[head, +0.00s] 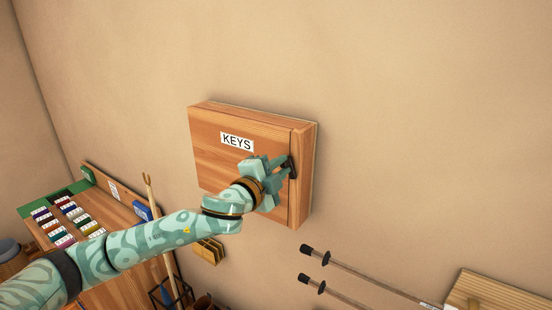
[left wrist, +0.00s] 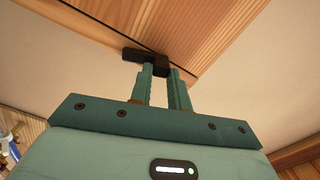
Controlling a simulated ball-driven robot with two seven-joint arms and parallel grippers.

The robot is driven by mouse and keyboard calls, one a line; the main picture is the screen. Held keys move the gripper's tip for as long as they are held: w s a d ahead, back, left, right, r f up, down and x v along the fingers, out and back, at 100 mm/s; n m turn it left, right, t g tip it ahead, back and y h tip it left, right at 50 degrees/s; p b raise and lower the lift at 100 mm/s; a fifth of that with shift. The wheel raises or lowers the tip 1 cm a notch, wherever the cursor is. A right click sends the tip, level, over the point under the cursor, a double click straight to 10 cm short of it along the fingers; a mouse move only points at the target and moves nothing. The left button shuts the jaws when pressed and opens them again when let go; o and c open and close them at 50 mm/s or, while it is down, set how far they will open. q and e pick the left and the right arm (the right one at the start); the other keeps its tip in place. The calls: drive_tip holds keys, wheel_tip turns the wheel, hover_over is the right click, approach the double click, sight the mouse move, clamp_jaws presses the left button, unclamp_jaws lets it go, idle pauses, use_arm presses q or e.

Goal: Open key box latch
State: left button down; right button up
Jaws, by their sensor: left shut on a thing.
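The wooden key box (head: 215,160) hangs on the wall in the middle of the head view, with a white KEYS label (head: 237,142) on its front. Its door looks closed. A black latch (head: 292,167) sits near the box's right edge. My left gripper (head: 285,168) reaches it from the lower left and is shut on it. In the left wrist view the fingers (left wrist: 161,75) close on the black latch (left wrist: 135,55) against the wood of the box (left wrist: 190,30). The fingers partly hide the latch. My right gripper is not in view.
A wooden board (head: 103,215) with several coloured tags stands at the lower left. A small yellowish holder (head: 207,250) is below the box. Poles with black ends (head: 350,269) are at the lower right, by a wooden piece (head: 495,292). The wall around the box is bare.

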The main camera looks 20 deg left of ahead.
use_arm(q)
drive_tip(key=shift+s+d+r+m+p, duration=0.1)
drive_tip(key=shift+d+m+p, duration=0.15)
drive_tip(key=shift+m+p, duration=0.4)
drive_tip(key=shift+d+m+p, duration=0.25)
drive_tip(key=shift+m+p, duration=0.1)
drive_tip(key=shift+m, duration=0.5)
drive_tip(key=c, duration=1.3)
unclamp_jaws()
drive_tip(key=s, duration=0.5)
drive_tip(key=s+a, duration=0.1)
drive_tip(key=s, duration=0.4)
drive_tip(key=s+a, duration=0.1)
drive_tip(key=s, duration=0.5)
drive_tip(key=shift+a+b, duration=0.1)
drive_tip(key=shift+b, duration=0.25)
